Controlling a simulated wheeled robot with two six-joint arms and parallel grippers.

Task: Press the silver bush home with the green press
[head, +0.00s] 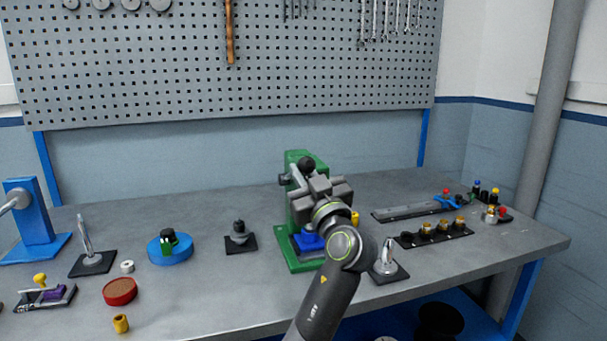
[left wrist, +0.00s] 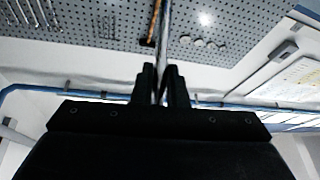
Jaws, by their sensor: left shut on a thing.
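The green press (head: 299,158) stands upright at the middle of the bench, with a blue part (head: 308,241) low on its base. My left gripper (head: 310,183) is in front of the upper press, beside its black knob (head: 306,164), and its arm covers much of the press. In the left wrist view the fingers (left wrist: 162,78) are shut on a thin silver rod (left wrist: 164,45), which looks like the press lever. I cannot make out the silver bush at the press; the arm may hide it. My right gripper is not in view.
Left of the press are a black stand (head: 239,239), a blue round fixture (head: 170,250), a pale ring (head: 127,266) and a red round pad (head: 120,291). Right of my arm are a small silver cone on a plate (head: 388,262) and a black strip with brass parts (head: 434,235).

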